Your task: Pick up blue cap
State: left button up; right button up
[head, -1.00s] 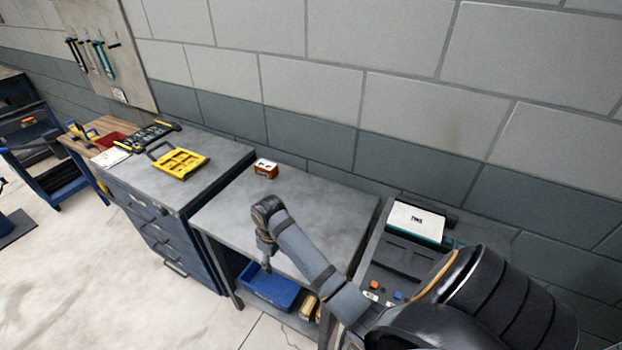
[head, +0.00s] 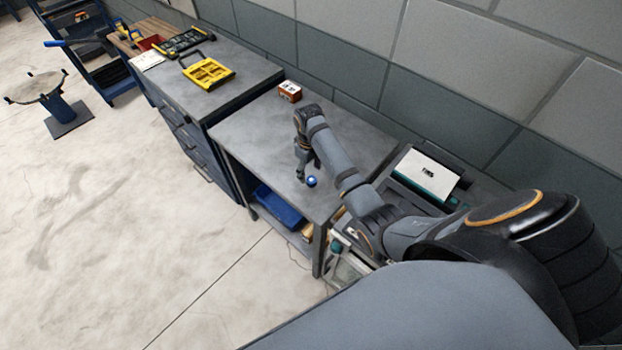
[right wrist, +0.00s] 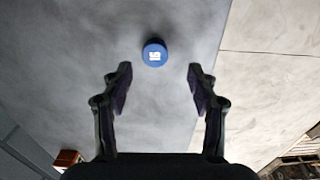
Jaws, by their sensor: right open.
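The blue cap (head: 311,181) lies on the grey tabletop near its front edge in the head view. In the right wrist view the round blue cap (right wrist: 155,53) has a white mark on top and lies just beyond the fingertips, roughly centred between them. My right gripper (right wrist: 158,88) is open and empty, with its two dark fingers apart on either side of the view. In the head view my right gripper (head: 302,172) points down over the table just left of the cap. My left gripper is not in view.
The grey table (head: 246,130) is mostly clear. A small orange-brown box (head: 290,92) stands at its back edge. A blue bin (head: 279,207) sits on the shelf below. A yellow organiser (head: 208,72) lies on the drawer cabinet to the left. A white-and-teal case (head: 428,172) stands to the right.

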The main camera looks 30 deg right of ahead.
aim_at(311, 179)
jog(key=shift+s+d+f, duration=0.1)
jog(key=shift+s+d, duration=0.1)
jog(key=shift+d, duration=0.3)
jog(key=shift+d+f+p, duration=0.15)
jog(key=shift+f+p, duration=0.15)
jog(key=shift+f, duration=0.05)
jog(key=f, duration=0.2)
jog(key=a+f+p, duration=0.1)
jog(key=f, duration=0.1)
jog(key=shift+w, duration=0.35)
jog(key=shift+f, duration=0.25)
jog(key=shift+s+d, duration=0.15)
jog(key=shift+d, duration=0.1)
jog(key=shift+c, duration=1.1)
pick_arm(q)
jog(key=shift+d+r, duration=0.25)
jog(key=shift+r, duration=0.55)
pick_arm(e)
jog(key=shift+a, duration=0.1)
jog(key=c, duration=0.7)
